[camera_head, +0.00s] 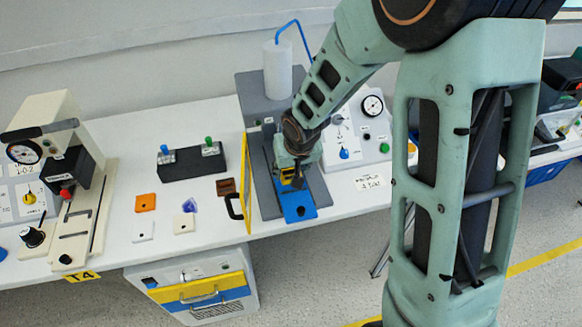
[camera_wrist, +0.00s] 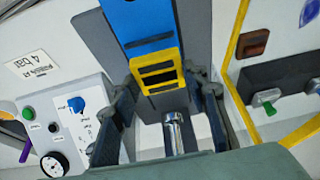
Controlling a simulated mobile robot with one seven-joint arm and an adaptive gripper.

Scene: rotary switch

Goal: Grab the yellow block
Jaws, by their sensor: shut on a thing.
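The yellow block (camera_wrist: 156,71), a small frame-like piece with dark openings, sits between the fingers of my gripper (camera_wrist: 162,82) in the wrist view. It also shows as a small yellow patch (camera_head: 287,174) under my gripper (camera_head: 294,172) in the head view, mostly covered by it. My gripper is shut on the block. The block is over the grey and blue fixture, close to the blue plate (camera_head: 298,205). I cannot tell whether it touches the plate.
The grey fixture has a silver rod (camera_wrist: 172,133) close by. A gauge panel (camera_head: 372,125) is to the right. Small tiles, including an orange one (camera_head: 145,202), lie on the white table (camera_head: 125,170).

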